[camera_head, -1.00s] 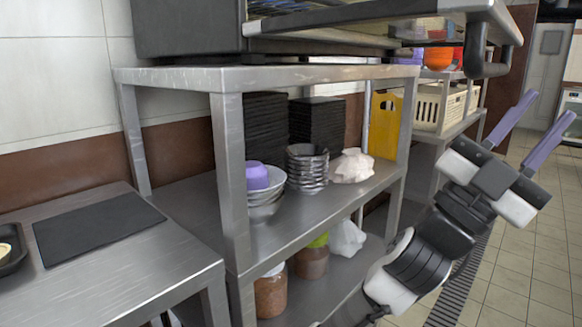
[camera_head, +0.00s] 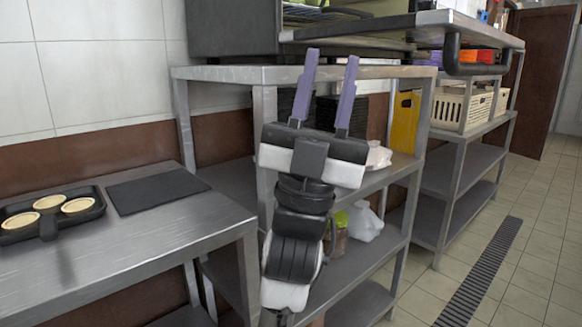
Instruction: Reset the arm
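My gripper (camera_head: 328,92) is in the middle of the picture, pointing up, in front of the steel shelf unit. Its two purple fingers stand apart with nothing between them. My arm (camera_head: 297,235) rises from the bottom edge below it and looks clear of the shelf, though the exact distance is hard to tell. The gripper and arm hide the bowls and part of the dark stacks on the shelf behind.
A steel shelf unit (camera_head: 262,125) stands behind my gripper. A steel table (camera_head: 130,255) at left holds a black pan (camera_head: 47,228) with round pale pieces and a dark mat (camera_head: 155,190). A cream crate (camera_head: 458,108) sits at right. Tiled floor (camera_head: 535,255) is free at right.

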